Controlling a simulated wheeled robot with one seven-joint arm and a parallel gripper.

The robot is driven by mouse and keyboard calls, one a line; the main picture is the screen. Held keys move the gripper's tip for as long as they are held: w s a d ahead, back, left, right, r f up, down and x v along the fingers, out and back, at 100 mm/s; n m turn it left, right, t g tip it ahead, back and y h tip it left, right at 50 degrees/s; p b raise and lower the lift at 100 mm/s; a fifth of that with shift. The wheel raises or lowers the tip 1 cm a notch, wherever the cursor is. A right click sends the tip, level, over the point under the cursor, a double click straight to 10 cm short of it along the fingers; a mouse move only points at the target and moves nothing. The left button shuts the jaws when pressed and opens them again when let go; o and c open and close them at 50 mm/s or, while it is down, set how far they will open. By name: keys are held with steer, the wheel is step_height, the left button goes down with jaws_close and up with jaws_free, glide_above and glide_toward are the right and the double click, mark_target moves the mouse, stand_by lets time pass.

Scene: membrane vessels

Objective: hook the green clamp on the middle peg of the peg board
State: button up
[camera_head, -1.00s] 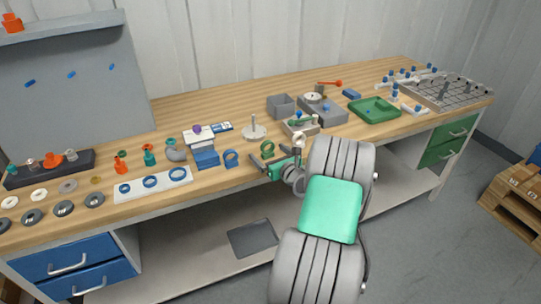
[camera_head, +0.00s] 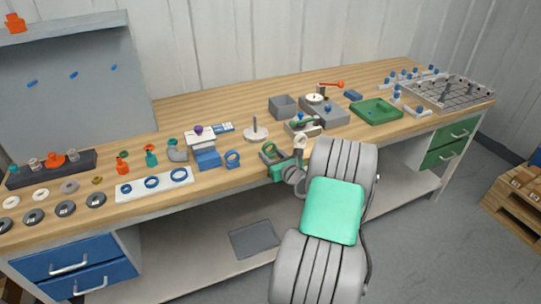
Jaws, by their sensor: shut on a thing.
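The green clamp (camera_head: 268,147) is a small ring-shaped piece near the front edge of the bench, in the middle of the view. My gripper (camera_head: 272,157) is shut on it; its fingers partly cover the clamp's lower part. The grey peg board (camera_head: 85,105) stands upright at the back left of the bench. It has three blue pegs in a row, and the middle peg (camera_head: 74,75) is bare. The gripper is well to the right of the board and nearer to me.
A blue clamp (camera_head: 232,158) stands just left of my gripper, beside a blue block (camera_head: 207,159). A white disc with an upright post (camera_head: 255,133) is behind. A white strip with blue rings (camera_head: 154,184) and several small parts lie before the board.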

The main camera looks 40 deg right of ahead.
mark_target(271, 156)
steer(key=c, duration=0.4)
step_height(271, 156, up, 6)
steer(key=p, duration=0.6)
steer(key=shift+r, duration=0.1)
steer(key=shift+c, duration=0.3)
